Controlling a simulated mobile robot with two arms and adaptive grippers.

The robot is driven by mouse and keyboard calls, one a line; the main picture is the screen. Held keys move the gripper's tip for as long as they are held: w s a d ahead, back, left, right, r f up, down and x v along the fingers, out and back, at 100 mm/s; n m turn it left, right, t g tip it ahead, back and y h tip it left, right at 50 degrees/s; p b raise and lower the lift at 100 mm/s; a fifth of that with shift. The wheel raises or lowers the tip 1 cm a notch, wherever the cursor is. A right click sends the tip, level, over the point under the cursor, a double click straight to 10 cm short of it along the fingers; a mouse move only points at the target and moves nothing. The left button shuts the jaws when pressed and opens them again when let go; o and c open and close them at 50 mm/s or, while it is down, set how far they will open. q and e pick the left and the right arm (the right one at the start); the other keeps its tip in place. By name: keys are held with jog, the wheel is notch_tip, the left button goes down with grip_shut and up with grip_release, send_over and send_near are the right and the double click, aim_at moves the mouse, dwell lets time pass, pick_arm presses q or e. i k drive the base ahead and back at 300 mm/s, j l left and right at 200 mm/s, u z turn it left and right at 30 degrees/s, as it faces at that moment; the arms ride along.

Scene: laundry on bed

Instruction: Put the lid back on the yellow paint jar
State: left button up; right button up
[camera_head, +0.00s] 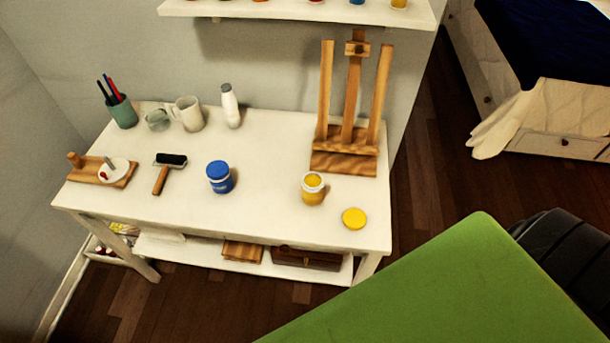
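The yellow paint jar (313,189) stands upright and open on the white table, near its front right. Yellow paint shows inside its rim. A round yellow lid (354,218) lies flat on the tabletop, in front and to the right of the jar and apart from it, close to the table's right front corner. Neither of my grippers is in view.
A closed blue jar (220,178) stands left of the yellow jar on the white table (265,207). A wooden easel (345,160) rises behind the yellow jar. A roller (168,165), mug (187,113) and white bottle (230,106) are farther left. A large green surface fills the lower right.

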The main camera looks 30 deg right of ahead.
aim_at(313, 184)
jog(key=z, duration=0.4)
jog(key=l+z, duration=0.15)
jog(key=z, duration=0.65)
